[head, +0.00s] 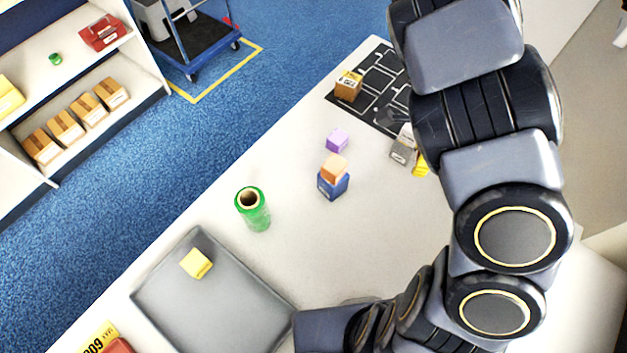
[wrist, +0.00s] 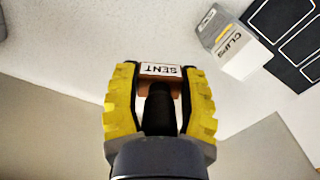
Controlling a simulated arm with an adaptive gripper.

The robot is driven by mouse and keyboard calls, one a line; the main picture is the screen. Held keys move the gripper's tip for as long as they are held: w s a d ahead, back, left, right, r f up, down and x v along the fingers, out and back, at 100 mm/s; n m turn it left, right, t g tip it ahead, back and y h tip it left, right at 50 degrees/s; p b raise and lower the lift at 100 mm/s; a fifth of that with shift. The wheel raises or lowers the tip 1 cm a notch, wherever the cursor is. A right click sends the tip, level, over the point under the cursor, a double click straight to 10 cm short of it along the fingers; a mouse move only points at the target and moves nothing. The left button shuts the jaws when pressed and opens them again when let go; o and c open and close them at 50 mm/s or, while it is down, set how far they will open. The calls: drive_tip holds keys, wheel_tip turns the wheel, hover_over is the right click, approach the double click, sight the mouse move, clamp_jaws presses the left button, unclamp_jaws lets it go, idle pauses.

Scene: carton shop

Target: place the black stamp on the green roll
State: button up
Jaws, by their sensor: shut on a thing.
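The green roll (head: 256,216) stands upright on the white table in the head view, with the hollow end of its core facing up. My gripper (wrist: 160,82) shows in the wrist view with its yellow fingers shut around the black stamp (wrist: 160,112). The stamp has a dark handle and a brown base with a white "SENT" label. In the head view my arm hides the stamp and most of the gripper; a bit of yellow finger (head: 420,166) shows at the arm's edge, well to the right of the roll. The roll is not in the wrist view.
An orange block rests on a blue block (head: 333,188), right of the roll, with a purple block (head: 337,139) behind. A grey tray (head: 240,315) holds a yellow block (head: 196,263). A "CLIPS" box (wrist: 236,50) and black mat (head: 372,108) lie near the gripper.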

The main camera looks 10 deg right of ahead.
drive_tip(key=w+a+r+n, duration=0.1)
drive_tip(key=a+n, duration=0.1)
drive_tip(key=a, duration=0.4)
drive_tip(key=a+r+n, duration=0.1)
drive_tip(key=a+n, duration=0.1)
drive_tip(key=a, duration=0.3)
drive_tip(key=w+a+r+n, duration=0.1)
drive_tip(key=a+r+n, duration=0.1)
drive_tip(key=a, duration=0.4)
drive_tip(key=shift+w+a+r+n, duration=0.1)
drive_tip(key=shift+w+a+n, duration=0.2)
drive_tip(key=shift+w+a, duration=0.05)
drive_tip(key=s+a+r+n, duration=0.2)
drive_tip(key=s+a+n, duration=0.15)
drive_tip(key=a, duration=0.55)
drive_tip(key=n, duration=0.3)
approach(246, 200)
drive_tip(key=shift+d, duration=0.1)
drive_tip(key=shift+s+f, duration=0.1)
drive_tip(key=shift+f, duration=3.75)
